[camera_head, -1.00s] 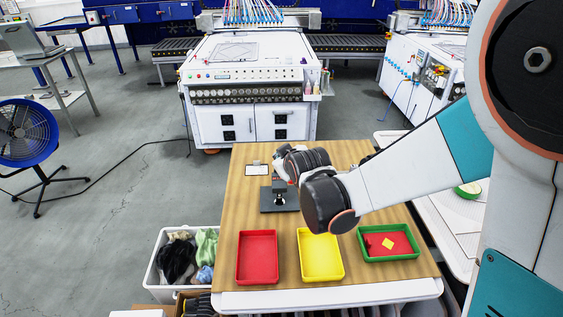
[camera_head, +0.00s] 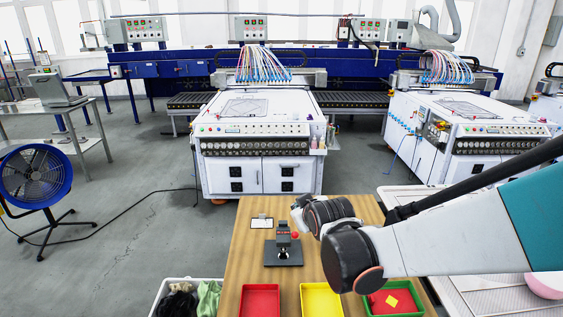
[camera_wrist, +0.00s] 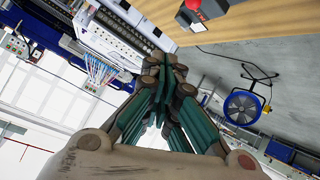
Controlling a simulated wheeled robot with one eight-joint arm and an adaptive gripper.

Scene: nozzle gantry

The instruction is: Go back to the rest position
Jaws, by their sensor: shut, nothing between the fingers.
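My gripper shows in the wrist view (camera_wrist: 166,68) with its dark fingers together and nothing between them. In the head view my arm reaches in from the right over the wooden table (camera_head: 243,236). The gripper end is small there and partly hidden by my dark wrist joints. A black stand device (camera_head: 283,252) with a red knob is on the table, left of my wrist. It also shows at the top of the wrist view (camera_wrist: 190,18), apart from the fingers.
A red tray (camera_head: 260,301), a yellow tray (camera_head: 321,300) and a green-rimmed tray (camera_head: 415,305) line the table's near edge. White machines (camera_head: 258,160) stand behind. A blue fan (camera_head: 35,177) and open floor are at left. A white bin (camera_head: 160,297) holds cloths.

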